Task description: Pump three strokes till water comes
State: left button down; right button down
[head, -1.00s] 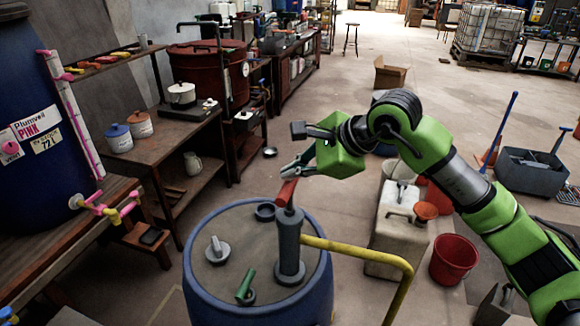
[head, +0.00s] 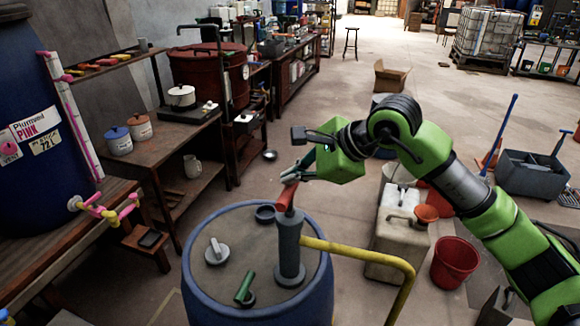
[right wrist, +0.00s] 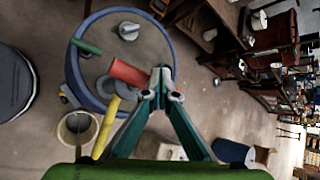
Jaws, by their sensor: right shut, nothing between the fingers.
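A hand pump (head: 289,250) with a grey body stands on top of a blue drum (head: 190,290). Its red handle (head: 284,196) tilts up toward my right gripper (head: 290,176). In the right wrist view the fingers of my right gripper (right wrist: 163,84) are shut and empty, with their tips right beside the end of the red handle (right wrist: 128,72). I cannot tell whether they touch it. A yellow pipe (head: 350,249) runs from the pump to the right and bends down out of the frame. No water shows. My left gripper is not in view.
A grey cap (head: 217,252) and a green piece (head: 244,287) are on the drum top. Pale canisters (head: 395,235) and a red bucket (head: 454,262) stand right of the drum. A pale bucket (right wrist: 76,130) shows near the pipe. A workbench (head: 60,235) is at left.

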aim_at(293, 189)
jog(key=shift+s+f+b, duration=0.1)
jog(key=shift+f+b, duration=1.25)
jog(key=shift+f, duration=0.3)
dwell(0.7)
jog(key=shift+w+r+p, duration=0.2)
jog(key=shift+r+p, duration=1.45)
jog(key=shift+r, duration=2.1)
notch_tip(293, 189, up, 6)
jog(key=p, duration=0.2)
jog(key=shift+p, duration=0.35)
